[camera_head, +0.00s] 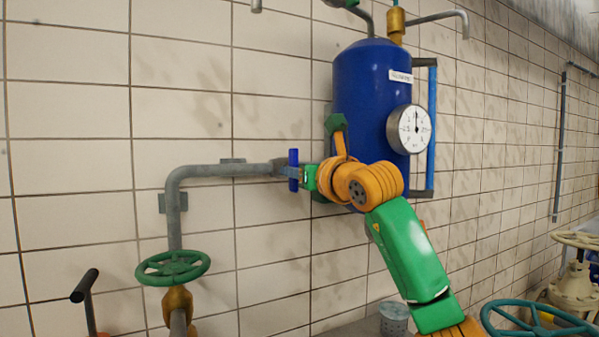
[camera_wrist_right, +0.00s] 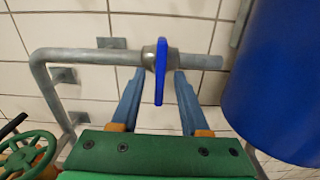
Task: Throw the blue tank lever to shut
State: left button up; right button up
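The blue tank lever (camera_head: 293,158) sits on the grey pipe left of the blue tank (camera_head: 358,85) and hangs across the pipe line. In the right wrist view the lever (camera_wrist_right: 160,68) points down the picture from a round valve body on the pipe. My right gripper (camera_wrist_right: 160,85) is open, with one blue finger on each side of the lever and visible gaps to both. In the head view my right gripper (camera_head: 297,174) is at the lever, its fingers partly hidden. My left gripper is not in view.
A round gauge (camera_head: 410,129) and a blue side bar (camera_head: 431,130) are on the tank. A green handwheel (camera_head: 172,267) is below the pipe bend, with a black handle (camera_head: 84,285) to its left. A teal wheel (camera_head: 535,322) is at the lower right.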

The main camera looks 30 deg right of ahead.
jog(key=s+b, duration=0.4)
jog(key=s, duration=0.3)
jog(key=shift+a, duration=0.15)
jog(key=shift+r, duration=0.1)
